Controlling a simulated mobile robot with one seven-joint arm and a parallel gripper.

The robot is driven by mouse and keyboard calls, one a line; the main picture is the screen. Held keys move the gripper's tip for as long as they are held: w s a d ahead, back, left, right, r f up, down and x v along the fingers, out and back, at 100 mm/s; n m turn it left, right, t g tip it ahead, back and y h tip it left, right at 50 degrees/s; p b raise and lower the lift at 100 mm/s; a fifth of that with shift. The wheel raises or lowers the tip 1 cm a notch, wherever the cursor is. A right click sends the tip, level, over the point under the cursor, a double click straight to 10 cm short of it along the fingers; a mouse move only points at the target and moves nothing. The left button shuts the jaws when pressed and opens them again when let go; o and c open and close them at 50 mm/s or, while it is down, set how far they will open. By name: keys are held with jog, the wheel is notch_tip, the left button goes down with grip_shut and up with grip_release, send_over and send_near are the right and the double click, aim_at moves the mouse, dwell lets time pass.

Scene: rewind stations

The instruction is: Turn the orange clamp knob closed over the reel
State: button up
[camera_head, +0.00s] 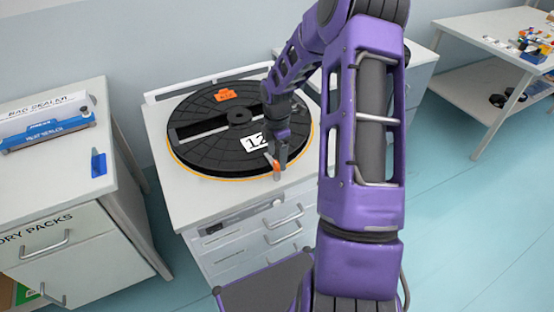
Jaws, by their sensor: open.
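A large black reel (205,155) with a yellow-orange rim lies flat on the white station top (187,208). It carries a white label with a number and an orange tag on its far side. The orange clamp knob (277,174) shows at the reel's front right edge, directly below my gripper (278,162). My gripper points down at the knob with its jaws open, very close to it. I cannot tell whether the fingers touch the knob. My purple arm hides the right part of the station.
A drawer unit with handles is under the reel. A table with colourful parts (533,43) is far right. The teal floor at right is mostly clear.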

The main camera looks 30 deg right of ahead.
aim_at(277, 163)
notch_tip(277, 163, up, 15)
jog(key=p, duration=0.1)
dwell(0.6)
